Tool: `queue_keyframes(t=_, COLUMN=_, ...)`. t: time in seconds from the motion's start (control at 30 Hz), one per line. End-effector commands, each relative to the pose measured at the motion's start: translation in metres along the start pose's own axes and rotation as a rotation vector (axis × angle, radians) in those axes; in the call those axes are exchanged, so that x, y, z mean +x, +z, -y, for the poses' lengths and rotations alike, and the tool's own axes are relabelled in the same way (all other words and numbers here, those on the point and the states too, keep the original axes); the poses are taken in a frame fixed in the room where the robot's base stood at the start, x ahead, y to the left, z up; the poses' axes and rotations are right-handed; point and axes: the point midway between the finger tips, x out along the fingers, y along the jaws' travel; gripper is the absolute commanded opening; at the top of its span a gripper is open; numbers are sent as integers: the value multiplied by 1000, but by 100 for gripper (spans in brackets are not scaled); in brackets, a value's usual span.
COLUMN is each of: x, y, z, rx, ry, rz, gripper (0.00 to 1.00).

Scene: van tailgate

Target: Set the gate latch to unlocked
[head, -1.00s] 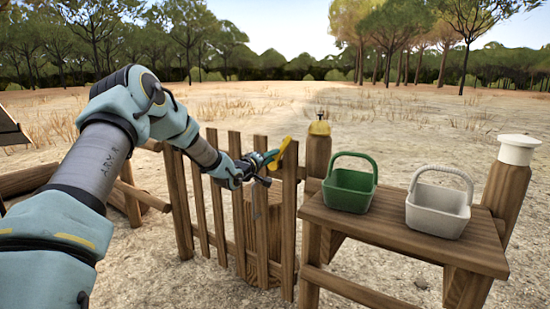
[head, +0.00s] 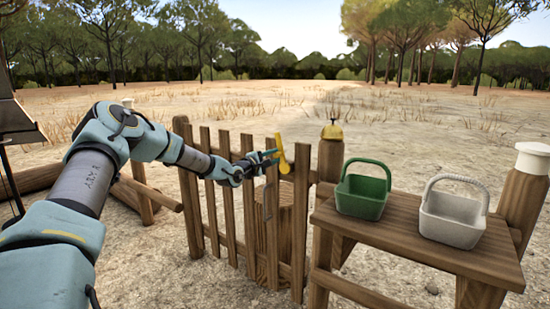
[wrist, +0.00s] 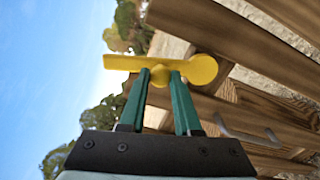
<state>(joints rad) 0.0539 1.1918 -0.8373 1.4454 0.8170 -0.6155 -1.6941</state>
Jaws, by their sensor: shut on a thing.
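The yellow gate latch (head: 281,150) is near the top right of the wooden picket gate (head: 229,205), with its bar close to upright in the head view. In the wrist view the latch (wrist: 128,63) is a flat bar with a round disc at one end and a small knob on its edge. My gripper (head: 274,157) reaches it from the left. Its green fingers (wrist: 160,78) in the wrist view are shut on the latch at the knob. The fingertips partly cover the knob.
A bench (head: 420,236) right of the gate holds a green basket (head: 362,200) and a white basket (head: 452,222). A brass bell (head: 332,131) tops the gate post. Logs (head: 35,180) lie at left. A stump (head: 285,225) stands behind the gate.

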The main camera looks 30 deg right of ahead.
Motion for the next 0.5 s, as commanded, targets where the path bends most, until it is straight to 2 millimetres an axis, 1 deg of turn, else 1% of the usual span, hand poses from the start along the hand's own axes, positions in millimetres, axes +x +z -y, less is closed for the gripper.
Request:
queue_keyframes(t=0.2, x=0, y=-2, z=0, rx=-61, ry=1, rz=0, gripper=0)
queue_keyframes(t=0.5, x=0, y=-2, z=1, rx=-78, ry=0, rz=0, gripper=0)
